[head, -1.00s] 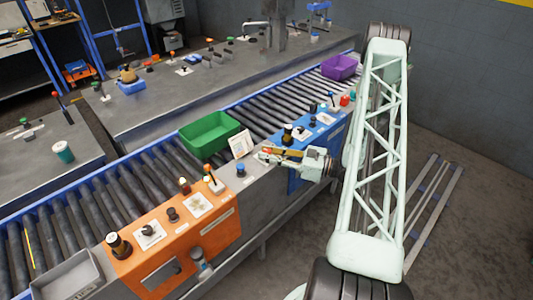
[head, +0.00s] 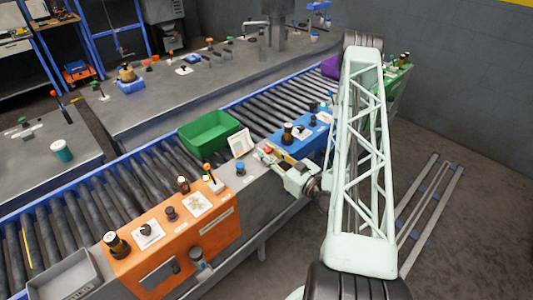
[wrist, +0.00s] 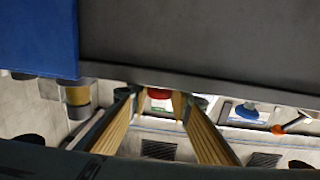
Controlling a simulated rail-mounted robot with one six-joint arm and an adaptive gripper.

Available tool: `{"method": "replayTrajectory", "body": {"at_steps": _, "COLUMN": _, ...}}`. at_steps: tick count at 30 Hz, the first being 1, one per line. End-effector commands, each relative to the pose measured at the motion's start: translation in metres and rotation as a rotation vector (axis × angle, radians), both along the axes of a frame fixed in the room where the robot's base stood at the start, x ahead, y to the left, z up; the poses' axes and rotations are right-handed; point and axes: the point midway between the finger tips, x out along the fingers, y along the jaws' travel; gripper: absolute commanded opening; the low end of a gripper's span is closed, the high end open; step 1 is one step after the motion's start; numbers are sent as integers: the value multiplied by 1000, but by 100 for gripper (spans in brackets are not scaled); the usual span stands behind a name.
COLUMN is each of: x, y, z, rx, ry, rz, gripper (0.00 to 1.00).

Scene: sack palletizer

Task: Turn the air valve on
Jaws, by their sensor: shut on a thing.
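A red part (wrist: 160,93), which looks like the valve handle, shows between my two tan fingers in the wrist view. My gripper (wrist: 160,103) is shut on it at the grey panel section (head: 262,172). In the head view my gripper (head: 266,156) reaches in from the right, with a bit of red at its tips. The fingers and the panel edge hide most of the handle, so its exact angle cannot be told.
A blue knob (head: 240,167) and a white card (head: 240,142) are close left of my gripper. The orange panel (head: 185,235) lies further left and the blue panel (head: 300,140) to the right. A green bin (head: 208,131) sits on the roller conveyor behind.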

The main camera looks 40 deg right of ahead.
Motion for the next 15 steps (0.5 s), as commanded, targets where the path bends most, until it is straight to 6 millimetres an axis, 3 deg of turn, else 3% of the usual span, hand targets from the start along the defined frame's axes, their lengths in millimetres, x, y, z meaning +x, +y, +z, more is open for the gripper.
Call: {"method": "replayTrajectory", "body": {"at_steps": 15, "x": 0, "y": 0, "z": 0, "rx": 1, "ry": 1, "rz": -46, "gripper": 9}}
